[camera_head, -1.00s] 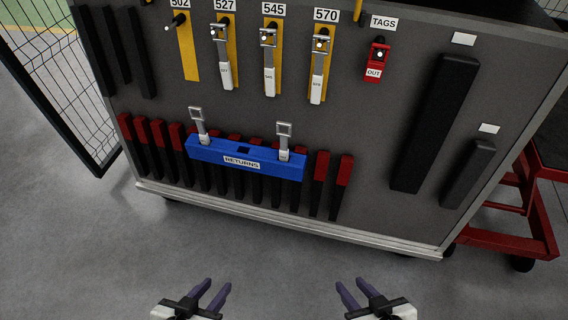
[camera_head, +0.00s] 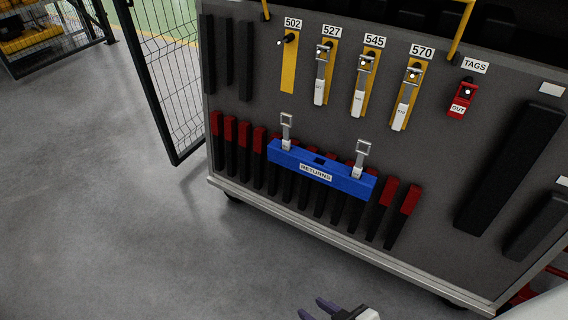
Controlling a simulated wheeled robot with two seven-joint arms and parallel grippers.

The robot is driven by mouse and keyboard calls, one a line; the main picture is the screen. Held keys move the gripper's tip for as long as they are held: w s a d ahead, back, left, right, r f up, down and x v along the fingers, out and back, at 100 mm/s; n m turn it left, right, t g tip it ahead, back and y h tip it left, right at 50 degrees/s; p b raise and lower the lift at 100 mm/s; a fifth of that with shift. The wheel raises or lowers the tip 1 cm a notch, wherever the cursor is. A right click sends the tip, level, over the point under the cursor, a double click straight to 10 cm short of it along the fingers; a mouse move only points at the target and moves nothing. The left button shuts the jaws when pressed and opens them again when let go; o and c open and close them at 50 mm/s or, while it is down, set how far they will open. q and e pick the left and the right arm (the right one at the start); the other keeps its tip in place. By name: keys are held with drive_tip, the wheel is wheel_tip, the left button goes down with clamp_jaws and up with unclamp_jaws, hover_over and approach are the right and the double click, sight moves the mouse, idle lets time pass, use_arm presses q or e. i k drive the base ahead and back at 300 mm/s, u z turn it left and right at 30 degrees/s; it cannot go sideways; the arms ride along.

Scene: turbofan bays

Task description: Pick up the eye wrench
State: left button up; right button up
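Wrenches with square, eye-like heads show on the grey tool board. Two stand in the blue RETURNS holder (camera_head: 290,158): a left one (camera_head: 286,133) and a right one (camera_head: 361,158). Three more hang on yellow strips under labels 527 (camera_head: 320,80), 545 (camera_head: 362,85) and 570 (camera_head: 406,95). The 502 strip (camera_head: 288,72) carries no wrench. I cannot tell which is the one meant. My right gripper (camera_head: 311,307) is at the bottom edge, partly cut off, its fingers apart and empty, well below the holder. My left gripper is out of view.
A red OUT tag (camera_head: 463,100) hangs under the TAGS label. Red-topped black bars line the board's lower part, and black bars stand at right. A wire-mesh panel (camera_head: 160,80) stands left of the cart. Grey floor (camera_head: 120,240) is clear at the left and front.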

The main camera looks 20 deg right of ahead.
sight(357, 168)
drive_tip(key=u, duration=0.65)
drive_tip(key=i, duration=1.3)
drive_tip(key=z, duration=0.85)
